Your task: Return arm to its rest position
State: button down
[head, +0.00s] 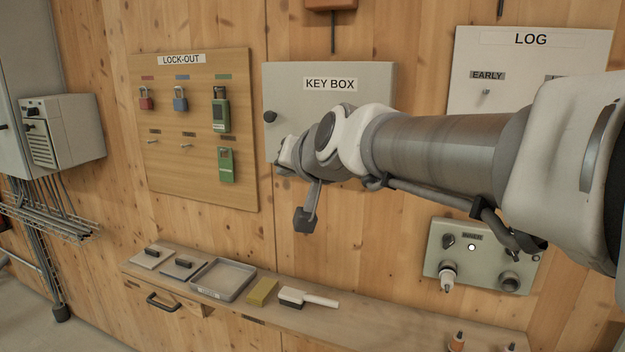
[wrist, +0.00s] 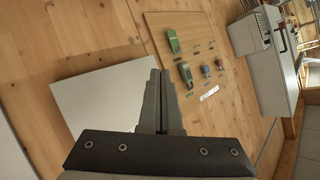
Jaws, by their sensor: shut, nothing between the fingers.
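My arm reaches in from the right in the head view, in front of the key box (head: 370,75) and the wall. My gripper (head: 281,165) is at its far left end, near the lower left part of the key box; the head view is too small to show its fingers well. In the wrist view my gripper (wrist: 158,72) has its two fingers together, with nothing between them. Beyond them are the key box (wrist: 100,90) and the lock-out board (wrist: 205,60). I cannot tell the exact gap between gripper and box.
The lock-out board (head: 240,70) holds a red, a blue and green locks. The shelf (head: 220,310) below carries small plates, a tray (head: 225,278), a sponge (head: 263,291) and a brush (head: 310,298).

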jog(key=s+d+f+g+h, duration=0.2)
jog(key=s+d+f+g, duration=0.1)
jog(key=s+d+f, duration=0.6)
jog(key=s+d+f+n+g+h, duration=0.1)
jog(key=s+d+f+g+h, duration=0.2)
jog(key=s+d+f, duration=0.5)
jog(key=s+d, duration=0.1)
jog(key=s, duration=0.6)
jog(key=shift+s+f, duration=0.3)
jog(key=shift+f, duration=0.1)
